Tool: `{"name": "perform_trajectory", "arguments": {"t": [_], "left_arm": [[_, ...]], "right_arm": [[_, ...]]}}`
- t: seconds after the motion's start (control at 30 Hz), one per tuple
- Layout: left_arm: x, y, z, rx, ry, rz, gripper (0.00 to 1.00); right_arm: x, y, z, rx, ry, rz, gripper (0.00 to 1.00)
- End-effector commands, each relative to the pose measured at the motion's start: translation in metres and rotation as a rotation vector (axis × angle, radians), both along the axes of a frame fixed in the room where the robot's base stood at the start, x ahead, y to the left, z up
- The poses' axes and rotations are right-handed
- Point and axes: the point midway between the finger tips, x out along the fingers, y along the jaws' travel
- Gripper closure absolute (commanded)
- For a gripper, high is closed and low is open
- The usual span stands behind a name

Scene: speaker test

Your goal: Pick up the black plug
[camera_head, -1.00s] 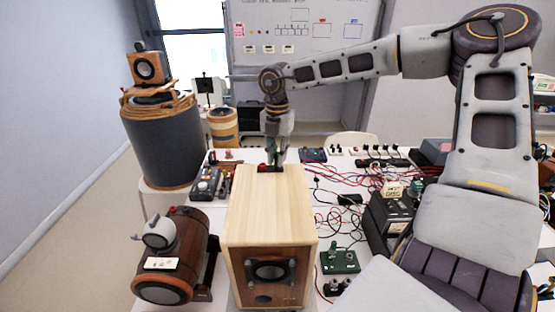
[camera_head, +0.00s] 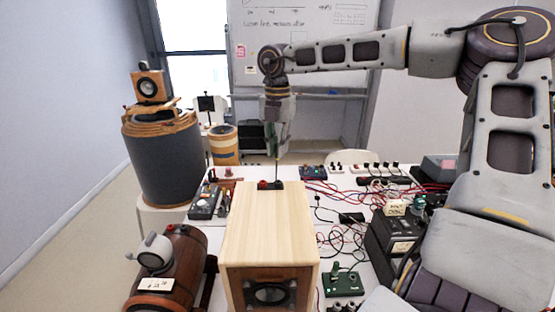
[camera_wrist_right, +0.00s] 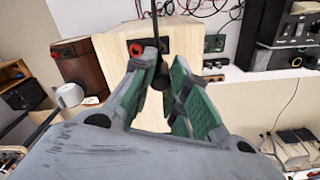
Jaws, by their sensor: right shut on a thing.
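My right gripper (camera_head: 277,153) is above the back of the top of a light wooden speaker box (camera_head: 268,220). A terminal plate with a red post and a black part (camera_head: 269,185) sits on that top, below the fingers. A thin dark line hangs from the fingertips toward the plate. In the right wrist view the green-padded fingers (camera_wrist_right: 165,68) are shut on the small black plug (camera_wrist_right: 160,77), partly hidden by them. A thin black cable or rod runs up from there. The red post (camera_wrist_right: 136,48) shows beside the left finger. My left gripper is out of view.
A brown barrel-shaped speaker (camera_head: 172,265) stands left of the box. A dark cylinder with a small speaker on top is behind it. Red and black cables (camera_head: 340,197), a green device (camera_head: 341,279) and black boxes (camera_head: 395,239) crowd the right of the white table.

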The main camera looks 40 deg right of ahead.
Motion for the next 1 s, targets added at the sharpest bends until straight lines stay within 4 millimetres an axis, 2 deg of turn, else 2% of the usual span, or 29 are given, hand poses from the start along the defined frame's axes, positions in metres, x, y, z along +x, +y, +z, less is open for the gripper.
{"name": "perform_trajectory", "arguments": {"t": [0.2, 0.73, 1.0], "left_arm": [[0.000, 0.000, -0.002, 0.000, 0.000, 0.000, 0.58], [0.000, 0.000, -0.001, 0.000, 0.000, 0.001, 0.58], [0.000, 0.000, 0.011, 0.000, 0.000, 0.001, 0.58]], "right_arm": [[0.000, 0.000, 0.014, 0.000, -0.001, 0.001, 1.00], [0.000, 0.000, 0.015, 0.000, -0.001, 0.001, 1.00], [0.000, 0.000, 0.032, 0.000, -0.001, 0.001, 1.00]]}}
